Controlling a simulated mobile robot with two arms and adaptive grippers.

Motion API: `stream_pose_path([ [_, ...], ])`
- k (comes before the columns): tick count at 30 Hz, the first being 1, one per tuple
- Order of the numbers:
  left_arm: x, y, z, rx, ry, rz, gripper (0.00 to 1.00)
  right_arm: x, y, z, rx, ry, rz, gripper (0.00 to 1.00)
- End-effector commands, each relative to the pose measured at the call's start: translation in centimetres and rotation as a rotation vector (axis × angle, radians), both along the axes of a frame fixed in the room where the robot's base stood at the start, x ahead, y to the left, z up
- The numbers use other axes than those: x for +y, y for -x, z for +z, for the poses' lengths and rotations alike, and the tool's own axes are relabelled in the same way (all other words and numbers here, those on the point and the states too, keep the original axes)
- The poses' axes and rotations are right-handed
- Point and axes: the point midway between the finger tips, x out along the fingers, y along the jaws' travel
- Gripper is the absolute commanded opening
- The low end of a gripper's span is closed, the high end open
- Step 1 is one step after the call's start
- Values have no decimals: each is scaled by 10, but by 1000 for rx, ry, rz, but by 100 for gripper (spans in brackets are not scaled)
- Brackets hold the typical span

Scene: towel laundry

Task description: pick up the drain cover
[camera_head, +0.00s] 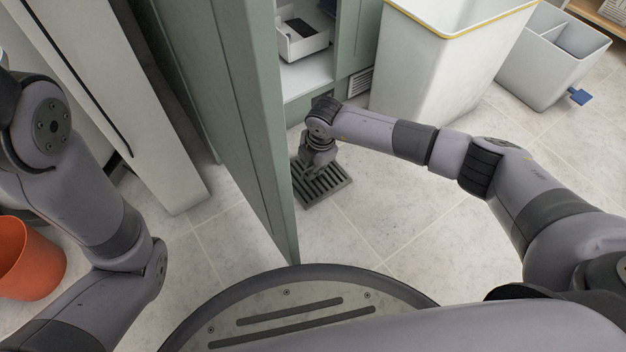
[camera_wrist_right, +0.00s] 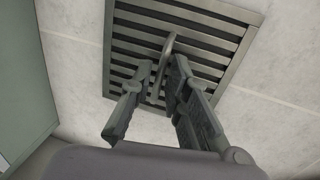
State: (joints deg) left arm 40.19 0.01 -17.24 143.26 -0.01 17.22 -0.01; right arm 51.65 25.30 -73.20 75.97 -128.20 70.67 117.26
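The drain cover (camera_head: 328,186) is a dark grey slatted square grate on the tiled floor beside the green cabinet's open door. In the right wrist view the drain cover (camera_wrist_right: 228,42) fills the top middle, with a thin curved handle (camera_wrist_right: 168,58) standing on it. My right gripper (camera_head: 312,172) is right above the grate, pointing down. In the right wrist view its two fingers (camera_wrist_right: 162,64) are apart, with the handle between them. The right finger looks close to the handle; contact cannot be told. My left arm shows at the left, but its gripper is out of view.
The open green door (camera_head: 238,110) stands close left of my right gripper. A shelf holds a white tray (camera_head: 301,42). A white bin (camera_head: 430,75) and a grey divided container (camera_head: 545,70) stand at the right. An orange bucket (camera_head: 28,262) is at far left. Floor right of the grate is clear.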

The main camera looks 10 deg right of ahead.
Motion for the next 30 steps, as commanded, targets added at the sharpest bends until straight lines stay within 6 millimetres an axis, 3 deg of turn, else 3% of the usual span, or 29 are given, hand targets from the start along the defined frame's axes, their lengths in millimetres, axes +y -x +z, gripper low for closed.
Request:
stream_pose_path([
  [2,0,-1,-10,2,0,0,48,1,-2,-9,-2,-1,0,16],
  [10,0,-1,-8,4,0,0,48,1,-2,-7,-2,-1,1,16],
  [18,0,-1,-8,4,0,0,48,1,-2,-8,-1,-1,1,0],
  [30,0,-1,-8,2,0,1,48,1,-2,-8,-1,-1,1,0],
])
